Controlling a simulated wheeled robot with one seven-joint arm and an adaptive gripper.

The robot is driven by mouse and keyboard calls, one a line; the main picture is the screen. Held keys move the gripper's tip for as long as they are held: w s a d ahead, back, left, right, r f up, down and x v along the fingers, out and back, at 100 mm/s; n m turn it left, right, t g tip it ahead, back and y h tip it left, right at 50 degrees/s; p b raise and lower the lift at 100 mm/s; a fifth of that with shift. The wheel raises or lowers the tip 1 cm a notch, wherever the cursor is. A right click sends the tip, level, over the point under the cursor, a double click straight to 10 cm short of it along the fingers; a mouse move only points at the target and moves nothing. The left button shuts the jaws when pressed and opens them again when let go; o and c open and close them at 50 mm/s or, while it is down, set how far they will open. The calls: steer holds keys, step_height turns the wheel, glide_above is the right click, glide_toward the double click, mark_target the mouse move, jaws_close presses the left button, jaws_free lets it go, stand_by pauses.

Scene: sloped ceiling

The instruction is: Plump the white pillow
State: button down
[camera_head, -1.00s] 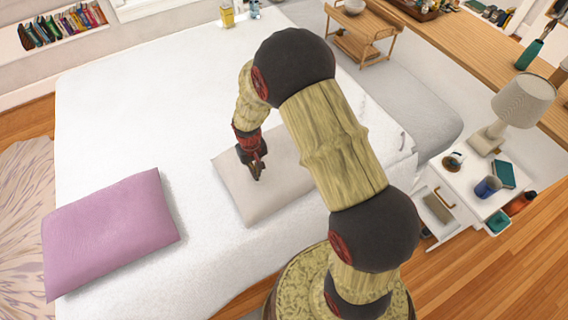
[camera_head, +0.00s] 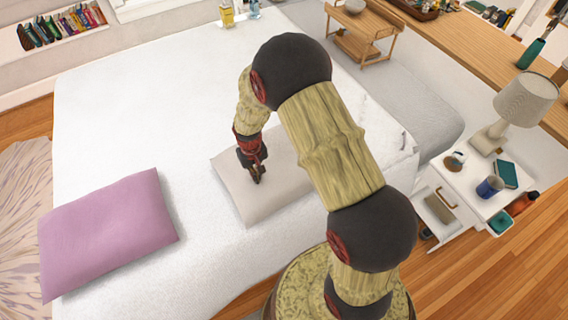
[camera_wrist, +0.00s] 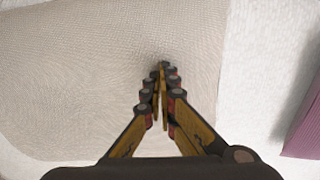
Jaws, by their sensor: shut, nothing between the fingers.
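The white pillow (camera_head: 283,181) lies on the white bed, partly hidden behind my arm in the head view. My gripper (camera_head: 258,179) is over the left part of the pillow, pointing down, shut and empty. In the wrist view, the pillow (camera_wrist: 75,75) fills most of the picture. There the shut fingertips of my gripper (camera_wrist: 161,68) are at its surface, and a small shaded dip shows around them. They look to be touching the pillow.
A pink pillow (camera_head: 108,234) lies on the bed (camera_head: 150,115) to the left. A nightstand (camera_head: 458,190) with a lamp (camera_head: 519,104), cups and a book stands at the right. A small wooden rack (camera_head: 359,32) stands at the back.

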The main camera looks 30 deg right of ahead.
stand_by(0.3)
steer(key=shift+r+p, duration=1.2)
steer(key=shift+r, duration=0.35)
steer(key=shift+f+b, duration=0.9)
steer(key=shift+f, duration=0.6)
steer(key=shift+r+p, duration=1.05)
steer(key=shift+r, duration=0.45)
step_height(320, 180, up, 5)
steer(key=p, duration=0.3)
